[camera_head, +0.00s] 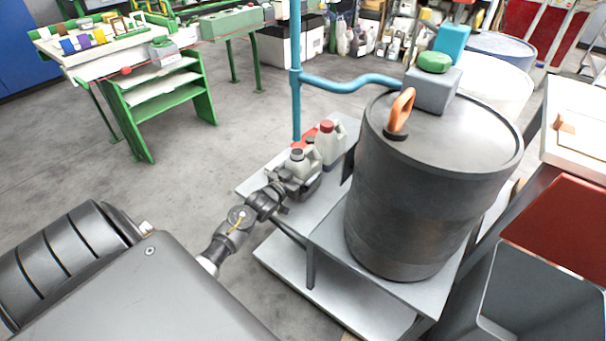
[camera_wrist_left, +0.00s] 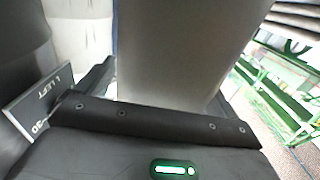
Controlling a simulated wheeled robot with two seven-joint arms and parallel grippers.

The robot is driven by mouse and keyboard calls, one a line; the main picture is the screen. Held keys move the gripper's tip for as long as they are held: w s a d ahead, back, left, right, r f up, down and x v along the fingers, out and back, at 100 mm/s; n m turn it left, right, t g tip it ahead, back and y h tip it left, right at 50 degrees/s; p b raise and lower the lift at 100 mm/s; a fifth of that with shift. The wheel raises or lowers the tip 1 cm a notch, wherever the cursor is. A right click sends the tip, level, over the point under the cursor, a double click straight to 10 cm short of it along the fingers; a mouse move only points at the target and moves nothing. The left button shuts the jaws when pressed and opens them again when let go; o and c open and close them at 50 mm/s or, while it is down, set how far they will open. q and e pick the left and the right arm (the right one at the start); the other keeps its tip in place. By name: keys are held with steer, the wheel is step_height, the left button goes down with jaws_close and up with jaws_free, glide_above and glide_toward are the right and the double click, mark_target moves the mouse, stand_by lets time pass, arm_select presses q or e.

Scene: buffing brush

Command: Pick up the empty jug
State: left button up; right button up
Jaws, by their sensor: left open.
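Two pale jugs stand close together on the grey cart (camera_head: 262,181). The nearer jug (camera_head: 298,163) has a dark cap, and the farther jug (camera_head: 328,146) has a red cap. I cannot tell from their look which is empty. My left gripper (camera_head: 289,188) is open, low at the near side of the dark-capped jug, and hides part of its lower body. In the left wrist view a large pale grey surface (camera_wrist_left: 180,45), likely this jug, fills the space just ahead of the jaws. Whether the fingers touch it is unclear. My right gripper is not in view.
A blue upright pipe (camera_head: 296,60) rises behind the jugs. A green workbench (camera_head: 150,90) is at the back left. Open floor lies left of the cart.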

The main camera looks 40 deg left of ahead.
mark_target(300, 165)
arm_select(q)
steer(key=c, duration=1.1)
steer(key=shift+o, duration=0.2)
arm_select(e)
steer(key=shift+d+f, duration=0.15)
arm_select(q)
steer(key=shift+r, duration=0.1)
steer(key=shift+r, duration=0.5)
steer(key=s+r+p, duration=0.1)
steer(key=r, duration=0.1)
steer(key=s+d+r+p, duration=0.1)
steer(key=r, duration=0.1)
steer(key=s+d+r+p, duration=0.1)
steer(key=r, duration=0.2)
steer(key=shift+s+d+r, duration=0.1)
steer(key=shift+s+d, duration=0.1)
steer(key=s+d+r+p, duration=0.1)
steer(key=s+d+r, duration=0.3)
steer(key=s, duration=0.4)
steer(key=shift+d+r, duration=0.35)
steer(key=shift+d, duration=0.5)
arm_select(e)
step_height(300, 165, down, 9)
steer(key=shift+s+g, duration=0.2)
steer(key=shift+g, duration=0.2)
